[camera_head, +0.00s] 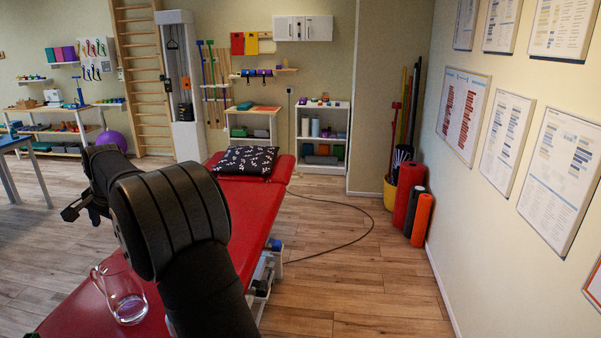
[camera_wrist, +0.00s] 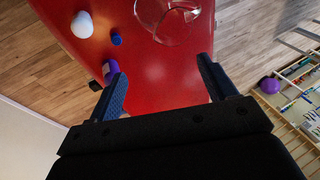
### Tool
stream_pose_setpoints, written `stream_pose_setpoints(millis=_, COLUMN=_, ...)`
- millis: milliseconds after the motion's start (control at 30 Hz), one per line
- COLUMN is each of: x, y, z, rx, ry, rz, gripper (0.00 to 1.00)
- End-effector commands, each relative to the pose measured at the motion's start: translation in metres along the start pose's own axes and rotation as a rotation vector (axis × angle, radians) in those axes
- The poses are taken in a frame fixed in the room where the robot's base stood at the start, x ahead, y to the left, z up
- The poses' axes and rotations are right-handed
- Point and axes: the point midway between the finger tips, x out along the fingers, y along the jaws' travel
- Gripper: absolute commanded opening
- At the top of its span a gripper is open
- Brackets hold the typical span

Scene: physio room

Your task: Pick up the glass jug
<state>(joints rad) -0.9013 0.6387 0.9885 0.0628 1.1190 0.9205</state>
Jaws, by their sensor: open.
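The clear glass jug (camera_head: 124,300) stands on the red treatment table (camera_head: 240,230) at the lower left of the head view, its handle toward the left. In the wrist view the jug (camera_wrist: 168,22) shows at the top edge, partly cut off, ahead of my fingertips. My gripper (camera_wrist: 163,84) is open, with nothing between its two fingers. In the head view my gripper (camera_head: 74,211) shows at the left, partly hidden by my arm, above and apart from the jug.
In the wrist view a white rounded thing (camera_wrist: 82,25), a small blue thing (camera_wrist: 116,40) and a purple thing (camera_wrist: 110,69) are on the red table, left of the jug. The purple one appears close to the left finger. A patterned pillow (camera_head: 246,160) lies at the table's far end.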

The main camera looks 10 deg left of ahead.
Motion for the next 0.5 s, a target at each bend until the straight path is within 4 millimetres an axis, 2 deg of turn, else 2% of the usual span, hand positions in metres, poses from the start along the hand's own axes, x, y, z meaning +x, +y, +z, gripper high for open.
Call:
stream_pose_setpoints(millis=33, x=0.0001, y=0.0, z=0.0, rx=0.0, ry=0.0, rz=0.0, gripper=0.67)
stream_pose_setpoints(millis=167, x=0.0001, y=0.0, z=0.0, rx=0.0, ry=0.0, rz=0.0, gripper=0.41)
stream_pose_setpoints(millis=200, x=0.0001, y=0.0, z=0.0, rx=0.0, ry=0.0, rz=0.0, gripper=0.39)
stream_pose_setpoints(millis=500, x=0.0049, y=-0.0002, z=0.0014, rx=-0.001, ry=0.007, rz=0.012, gripper=0.39)
